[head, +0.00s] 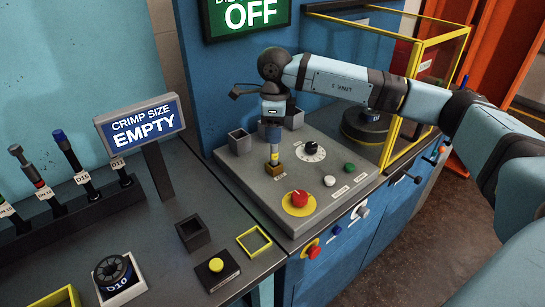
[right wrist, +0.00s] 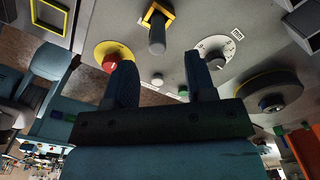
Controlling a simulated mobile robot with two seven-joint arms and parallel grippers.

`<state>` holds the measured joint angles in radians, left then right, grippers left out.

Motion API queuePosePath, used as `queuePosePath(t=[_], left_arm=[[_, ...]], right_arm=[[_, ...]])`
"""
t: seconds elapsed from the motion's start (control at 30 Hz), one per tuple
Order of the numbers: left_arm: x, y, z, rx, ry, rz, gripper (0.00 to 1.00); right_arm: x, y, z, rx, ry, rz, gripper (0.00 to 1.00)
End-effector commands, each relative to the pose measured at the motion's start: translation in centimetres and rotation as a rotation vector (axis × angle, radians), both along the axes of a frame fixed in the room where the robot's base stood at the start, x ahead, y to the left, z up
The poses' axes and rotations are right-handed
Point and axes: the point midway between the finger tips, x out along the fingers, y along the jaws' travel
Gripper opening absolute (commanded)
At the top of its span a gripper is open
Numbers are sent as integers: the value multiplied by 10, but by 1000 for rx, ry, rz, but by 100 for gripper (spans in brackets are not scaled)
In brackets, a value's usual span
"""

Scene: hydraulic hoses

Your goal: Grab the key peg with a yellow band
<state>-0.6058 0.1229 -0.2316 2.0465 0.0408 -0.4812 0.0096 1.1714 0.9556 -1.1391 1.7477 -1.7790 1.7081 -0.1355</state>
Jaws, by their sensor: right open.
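The key peg (head: 274,153) stands upright in a small brownish-yellow square socket (head: 276,169) on the grey control panel. In the right wrist view the peg (right wrist: 157,34) shows as a dark stub beside a yellow angular frame (right wrist: 160,12); a separate band on it is hard to make out. My right gripper (head: 272,129) points down just above the peg in the head view. In the right wrist view its two fingers (right wrist: 160,62) are apart, with the peg beyond the gap between their tips. I cannot tell whether they touch it. My left gripper is not in view.
A red button (head: 299,198) on a yellow disc, a black dial (head: 312,150), and green and white buttons surround the socket. An open grey box (head: 240,141) stands behind. A yellow-framed guard (head: 412,75) is at right. The "EMPTY" sign (head: 141,125) rises at left.

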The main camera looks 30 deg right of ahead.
Motion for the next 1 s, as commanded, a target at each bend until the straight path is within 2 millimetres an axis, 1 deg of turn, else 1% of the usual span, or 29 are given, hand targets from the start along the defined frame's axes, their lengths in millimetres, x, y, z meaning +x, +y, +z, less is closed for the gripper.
queuePosePath(t=[0.03,0.1,0.27,0.33,0.5,0.6,0.7,0.9,0.93,0.97,1.0], left_arm=[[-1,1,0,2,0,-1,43],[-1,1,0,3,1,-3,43],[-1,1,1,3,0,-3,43],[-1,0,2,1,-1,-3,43],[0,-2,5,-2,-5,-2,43],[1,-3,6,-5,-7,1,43],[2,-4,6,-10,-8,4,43],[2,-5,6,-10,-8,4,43],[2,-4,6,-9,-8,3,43],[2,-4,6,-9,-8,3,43],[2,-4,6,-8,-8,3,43]], right_arm=[[0,0,-9,0,1,-1,50],[0,0,-17,0,1,-1,50],[0,0,-27,1,0,0,50],[-1,1,-34,1,2,0,50],[-3,2,-60,1,2,-1,50],[-3,2,-72,1,2,-1,50],[-3,2,-77,2,-1,-1,50],[-2,2,-77,2,-1,-1,50],[-2,2,-77,2,-1,-1,46],[-2,2,-77,2,-1,-1,39],[-2,2,-77,2,-1,-1,30]])
